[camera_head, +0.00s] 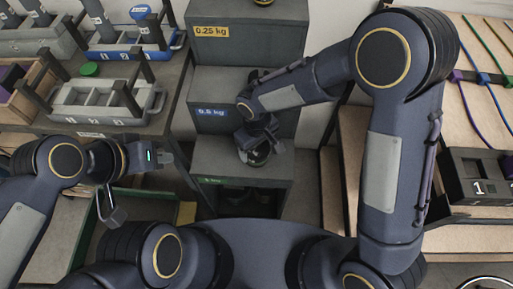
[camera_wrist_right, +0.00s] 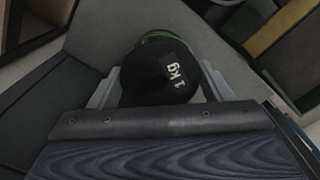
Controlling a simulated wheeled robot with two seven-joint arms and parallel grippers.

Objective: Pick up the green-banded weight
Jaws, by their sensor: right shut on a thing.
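The green-banded weight (camera_wrist_right: 160,88) is a black cylinder marked "1 kg" in the right wrist view, with a strip of green at its far edge. My right gripper (camera_wrist_right: 162,82) is shut on it, one finger on each side. In the head view my right gripper (camera_head: 258,150) is over the lowest step of the grey stepped rack (camera_head: 240,172), and it largely hides the weight. I cannot tell whether the weight touches the step. My left gripper (camera_head: 168,158) is left of the rack, apart from it, and its finger opening is unclear.
The upper rack steps bear "0.25 kg" (camera_head: 210,31) and "0.5 kg" (camera_head: 211,112) labels. A bench on the left holds a grey tray (camera_head: 150,98) and a blue-based tray (camera_head: 172,45). A green-edged bin (camera_head: 82,232) is below. A board with coloured cords (camera_head: 480,60) is right.

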